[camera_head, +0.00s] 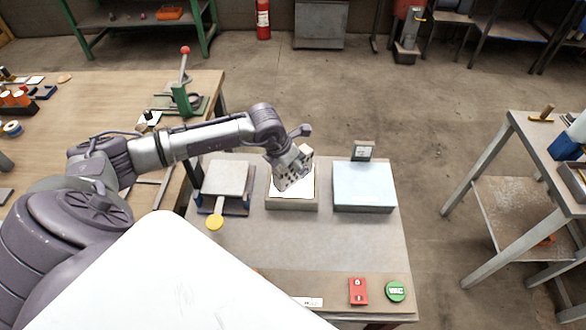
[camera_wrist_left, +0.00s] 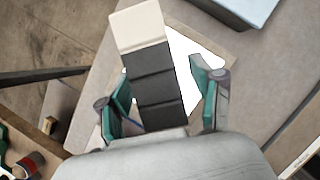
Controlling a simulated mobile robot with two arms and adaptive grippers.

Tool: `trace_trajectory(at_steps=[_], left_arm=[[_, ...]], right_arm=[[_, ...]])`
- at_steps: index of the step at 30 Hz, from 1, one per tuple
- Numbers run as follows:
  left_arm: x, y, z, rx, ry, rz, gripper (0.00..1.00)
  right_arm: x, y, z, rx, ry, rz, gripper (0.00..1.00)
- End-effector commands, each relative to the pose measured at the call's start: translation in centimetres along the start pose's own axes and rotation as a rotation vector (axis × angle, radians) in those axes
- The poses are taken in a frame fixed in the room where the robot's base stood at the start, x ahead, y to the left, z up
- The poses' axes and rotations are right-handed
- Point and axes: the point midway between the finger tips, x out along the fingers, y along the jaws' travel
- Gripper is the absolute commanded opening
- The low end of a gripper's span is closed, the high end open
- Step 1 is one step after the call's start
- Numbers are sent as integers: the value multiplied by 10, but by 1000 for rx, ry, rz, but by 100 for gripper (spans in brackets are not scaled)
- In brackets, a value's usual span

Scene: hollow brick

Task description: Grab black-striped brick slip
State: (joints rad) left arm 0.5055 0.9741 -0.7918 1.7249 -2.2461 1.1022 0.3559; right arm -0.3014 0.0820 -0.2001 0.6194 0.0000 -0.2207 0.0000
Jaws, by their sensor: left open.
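The brick slip (camera_wrist_left: 157,82) shows in the left wrist view as a long block with a cream end (camera_wrist_left: 139,27) at the top and dark, black-grey segments below. My left gripper (camera_wrist_left: 160,76) is open, with one green-padded finger on each side of the dark part. A gap shows on the right side; contact on the left cannot be told. The slip's lower end is hidden by the gripper body. In the head view my left gripper (camera_head: 293,176) is over the middle tray (camera_head: 292,204), which has a bright white top. My right gripper is not in view.
A light-blue-topped box (camera_head: 364,185) stands to the right and a grey-topped stand (camera_head: 226,178) to the left. A yellow disc (camera_head: 215,222), a red block (camera_head: 358,291) and a green button (camera_head: 396,291) are nearer the front. The bench middle (camera_head: 330,245) is clear.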

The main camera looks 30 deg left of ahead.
Motion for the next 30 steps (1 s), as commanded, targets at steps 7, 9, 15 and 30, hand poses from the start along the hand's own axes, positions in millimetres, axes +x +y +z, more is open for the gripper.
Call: trace_trajectory(at_steps=[7,9,15,30], left_arm=[[0,0,0,0,0,0,66],[0,0,0,0,0,0,66],[0,0,0,0,0,0,39],[0,0,0,0,-2,0,0]], right_arm=[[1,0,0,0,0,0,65],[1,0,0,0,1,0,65],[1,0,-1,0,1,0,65],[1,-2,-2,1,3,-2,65]])
